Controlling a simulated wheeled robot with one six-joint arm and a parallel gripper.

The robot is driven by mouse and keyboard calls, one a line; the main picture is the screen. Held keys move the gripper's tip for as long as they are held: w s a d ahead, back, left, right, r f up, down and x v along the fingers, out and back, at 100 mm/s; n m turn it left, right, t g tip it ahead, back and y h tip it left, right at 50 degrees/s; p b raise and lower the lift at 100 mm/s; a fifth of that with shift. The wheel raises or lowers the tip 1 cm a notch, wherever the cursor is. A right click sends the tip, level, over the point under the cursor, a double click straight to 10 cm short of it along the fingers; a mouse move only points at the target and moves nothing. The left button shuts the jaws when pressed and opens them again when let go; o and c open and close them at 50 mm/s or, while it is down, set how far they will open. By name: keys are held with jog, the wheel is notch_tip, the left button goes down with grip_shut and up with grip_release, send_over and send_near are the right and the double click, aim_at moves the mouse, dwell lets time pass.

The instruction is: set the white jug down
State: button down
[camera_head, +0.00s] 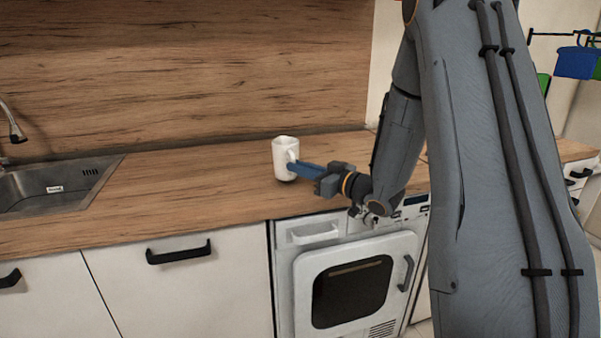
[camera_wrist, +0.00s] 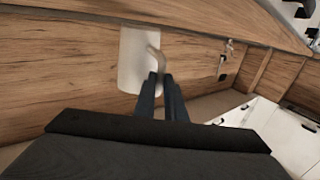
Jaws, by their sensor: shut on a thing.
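The white jug (camera_head: 283,158) is upright at the oak worktop (camera_head: 210,180), above the left side of the oven. Its handle faces right, towards my gripper (camera_head: 296,168). The blue fingers are shut on the handle. In the wrist view the jug (camera_wrist: 135,60) is ahead of my gripper (camera_wrist: 160,80), with the fingertips at its handle. I cannot tell for certain whether the jug's base touches the worktop or is just above it.
A steel sink (camera_head: 60,185) with a tap (camera_head: 12,125) is at the left. The oak splashback (camera_head: 200,70) rises behind the worktop. A white oven (camera_head: 350,280) and drawers (camera_head: 180,285) are below the front edge. The worktop between sink and jug is clear.

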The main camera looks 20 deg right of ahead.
jog(key=shift+f, duration=0.7)
jog(key=shift+f, duration=0.2)
jog(key=c, duration=1.8)
grip_release()
jog(key=shift+d+r, duration=0.1)
jog(key=shift+r, duration=0.1)
jog(key=b+v, duration=0.1)
jog(key=v, duration=1.1)
